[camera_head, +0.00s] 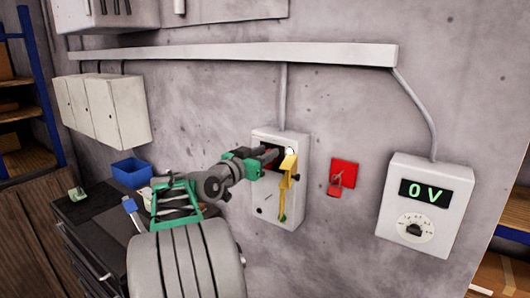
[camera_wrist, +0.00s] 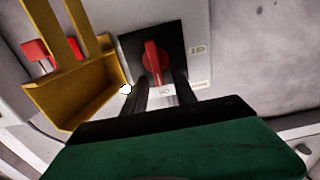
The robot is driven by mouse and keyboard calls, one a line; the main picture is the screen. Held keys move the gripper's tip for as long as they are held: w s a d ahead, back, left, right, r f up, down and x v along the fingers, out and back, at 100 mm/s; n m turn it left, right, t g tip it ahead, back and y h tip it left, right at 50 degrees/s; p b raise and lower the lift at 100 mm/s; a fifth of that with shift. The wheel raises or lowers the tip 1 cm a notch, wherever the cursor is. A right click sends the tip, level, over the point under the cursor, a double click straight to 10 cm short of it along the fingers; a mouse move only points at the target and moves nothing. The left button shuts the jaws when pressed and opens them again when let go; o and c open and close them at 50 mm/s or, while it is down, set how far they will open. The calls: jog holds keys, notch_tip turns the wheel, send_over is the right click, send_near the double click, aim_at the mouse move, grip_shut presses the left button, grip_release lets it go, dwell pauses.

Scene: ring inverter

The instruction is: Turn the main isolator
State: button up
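The main isolator is a red rotary handle (camera_wrist: 153,62) on a black square plate (camera_wrist: 128,44), set in a pale wall box (camera_head: 264,210). In the wrist view the handle points roughly up and down the picture, with small labels beside and below it. My gripper (camera_wrist: 160,78) is open, its two dark fingers apart at the handle's lower end. I cannot tell whether they touch it. In the head view my gripper (camera_head: 271,155) is at the upper part of the box and largely hides the handle.
A yellow bracket-like part (camera_head: 287,176) is close beside the fingers, also in the wrist view (camera_wrist: 75,92). A meter (camera_head: 424,193) reads 0 V. A dark bench with a blue bin (camera_head: 132,173) is left.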

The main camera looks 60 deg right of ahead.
jog(key=shift+c, duration=0.4)
grip_shut()
jog(key=shift+w+n, duration=0.1)
jog(key=shift+n, duration=0.2)
jog(key=n, duration=0.3)
jog(key=shift+w+n, duration=0.3)
jog(key=shift+w, duration=0.1)
jog(key=n, duration=0.1)
jog(key=n+p, duration=0.1)
jog(key=n, duration=0.1)
jog(key=shift+w+d+f+n, duration=0.1)
jog(key=shift+w+f+n, duration=0.1)
jog(key=shift+w+n, duration=0.15)
jog(key=shift+w+d+f+n+p, duration=0.1)
jog(key=shift+w+f+n+p, duration=0.2)
jog(key=shift+n+p, duration=1.1)
jog(key=shift+w+a+f+n+p, duration=0.1)
jog(key=shift+f+n+p, duration=0.55)
jog(key=shift+n, duration=1.3)
jog(key=shift+w+d+f+n+p, duration=0.1)
jog(key=shift+w+f+n+p, duration=0.05)
jog(key=shift+n+p, duration=1.35)
jog(key=shift+n, duration=0.3)
